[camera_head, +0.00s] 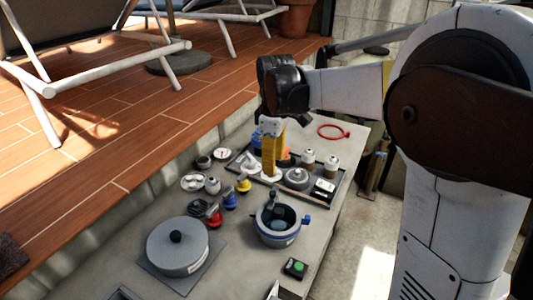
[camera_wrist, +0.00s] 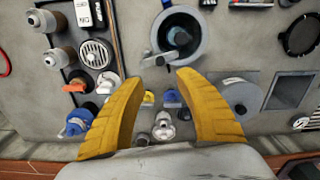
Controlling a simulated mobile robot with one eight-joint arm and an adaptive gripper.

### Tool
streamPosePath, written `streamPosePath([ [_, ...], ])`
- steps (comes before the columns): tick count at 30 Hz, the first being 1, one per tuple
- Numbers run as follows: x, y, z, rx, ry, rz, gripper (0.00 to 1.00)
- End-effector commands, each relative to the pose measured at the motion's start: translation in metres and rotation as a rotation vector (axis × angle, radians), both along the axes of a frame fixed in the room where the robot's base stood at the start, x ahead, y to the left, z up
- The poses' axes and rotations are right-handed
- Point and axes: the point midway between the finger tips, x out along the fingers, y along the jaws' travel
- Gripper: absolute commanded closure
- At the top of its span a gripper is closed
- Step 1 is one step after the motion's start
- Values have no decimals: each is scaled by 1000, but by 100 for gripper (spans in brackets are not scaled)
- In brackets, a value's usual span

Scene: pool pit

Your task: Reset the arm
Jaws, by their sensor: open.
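My gripper (camera_head: 270,172) has yellow fingers that point down over the grey counter, near the dark tray of parts. In the wrist view the two fingers of my gripper (camera_wrist: 160,78) stand apart with nothing held between them. Small valves and fittings show beyond and between the fingers. The head view sees the fingers nearly edge-on, so their height above the parts is hard to tell. My arm reaches in from the right of the head view.
A blue-grey pot (camera_head: 277,236), a round grey lid (camera_head: 178,246) and several coloured valves crowd the counter (camera_head: 330,215). A dark tray (camera_head: 338,190) holds fittings; a red ring (camera_head: 333,131) lies behind. The wooden deck (camera_head: 120,110) rises at left.

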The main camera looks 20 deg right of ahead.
Motion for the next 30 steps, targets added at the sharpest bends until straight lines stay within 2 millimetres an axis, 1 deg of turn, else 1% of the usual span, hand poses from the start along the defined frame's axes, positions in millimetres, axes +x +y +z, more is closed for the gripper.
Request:
streamPosePath([
  [5, -4, 0, 2, -1, -11, -15, 59],
  [8, -19, 0, 9, 2, -50, -73, 59],
  [11, -45, 1, 17, 10, -120, -179, 59],
  [15, -90, 1, 23, 45, -244, -366, 59],
  [17, -109, 1, 22, 67, -297, -445, 59],
  [21, -150, 2, 11, 134, -412, -624, 59],
  [25, -179, 2, -4, 205, -497, -763, 59],
  [27, -190, 2, -12, 237, -529, -818, 59],
  [30, -199, 2, -19, 270, -560, -871, 59],
])
